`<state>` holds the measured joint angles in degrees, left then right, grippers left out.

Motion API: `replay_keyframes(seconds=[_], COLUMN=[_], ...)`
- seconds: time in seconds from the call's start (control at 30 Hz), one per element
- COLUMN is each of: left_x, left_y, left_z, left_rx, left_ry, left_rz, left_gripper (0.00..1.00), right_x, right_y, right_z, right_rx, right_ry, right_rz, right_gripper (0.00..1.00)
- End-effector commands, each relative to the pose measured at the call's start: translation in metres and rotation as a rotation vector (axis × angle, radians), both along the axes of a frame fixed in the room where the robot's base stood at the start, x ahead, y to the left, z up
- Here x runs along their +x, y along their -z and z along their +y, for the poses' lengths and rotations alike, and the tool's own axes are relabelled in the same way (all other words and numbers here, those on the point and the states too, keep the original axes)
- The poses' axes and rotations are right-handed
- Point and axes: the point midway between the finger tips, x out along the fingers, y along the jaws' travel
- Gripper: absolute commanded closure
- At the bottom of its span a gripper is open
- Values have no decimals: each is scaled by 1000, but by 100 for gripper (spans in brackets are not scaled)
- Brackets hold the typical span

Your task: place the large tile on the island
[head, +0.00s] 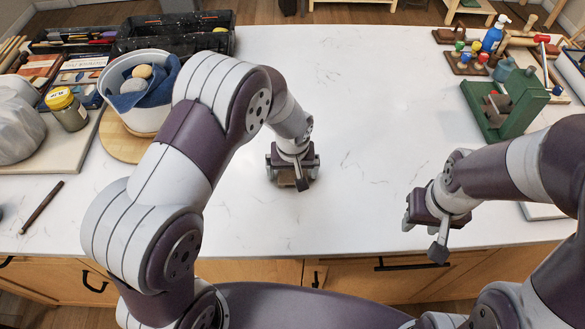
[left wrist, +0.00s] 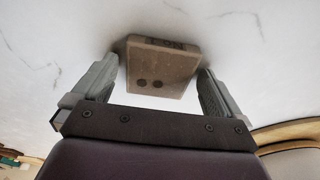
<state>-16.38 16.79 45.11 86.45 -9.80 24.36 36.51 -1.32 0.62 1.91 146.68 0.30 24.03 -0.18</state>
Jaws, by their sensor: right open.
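The large tile is a flat brown-grey block with two dark round marks on its face and faint lettering on one edge. In the left wrist view the tile (left wrist: 165,70) sits between the two fingers of my left gripper (left wrist: 160,80), close to both. Whether both fingers press on it is unclear. In the head view my left gripper (head: 294,180) points down, low over the white island top (head: 350,110), and mostly hides the tile. My right gripper (head: 425,225) is open and empty near the island's front edge.
At the left are a white pot (head: 140,95) on a round wooden board, a jar (head: 67,108), a dark stick (head: 42,207) and black trays (head: 175,35). At the right are a green stand (head: 505,105) and a blue bottle (head: 495,35). The island's middle is clear.

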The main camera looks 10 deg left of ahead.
Motion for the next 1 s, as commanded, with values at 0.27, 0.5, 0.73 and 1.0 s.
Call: replay_keyframes(seconds=[0.27,0.5,0.73,1.0], left_x=[-1,-10,-17,-94], left_y=[-18,-80,-117,-117], left_z=[-1,-3,-3,67], left_rx=[-1,-2,-1,-8], left_ry=[0,0,1,134], left_rz=[-5,-6,-1,26], left_gripper=[0,0,0,0], right_x=[0,0,0,0], right_y=[0,7,9,9], right_z=[0,0,0,0], right_rx=[0,0,0,0], right_ry=[0,0,0,0], right_rz=[0,0,0,0], right_gripper=[57,57,57,57])
